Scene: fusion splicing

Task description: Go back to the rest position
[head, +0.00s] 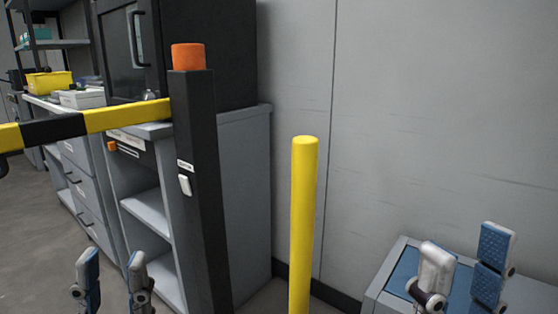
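My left gripper (113,267) is at the bottom left of the head view. Its two blue-padded fingers point up with a clear gap between them, so it is open and empty. My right gripper (463,256) is at the bottom right. Its fingers are also apart with nothing between them. It shows in front of a grey unit with a blue top (402,275); I cannot tell whether they touch. Both arms behind the grippers are out of view.
A yellow post (303,220) stands in the middle before a grey wall (420,120). A dark post with an orange cap (188,57) carries a yellow-black barrier arm (125,116) across the left. Grey cabinets (240,200) stand behind it. Floor (35,245) is clear at left.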

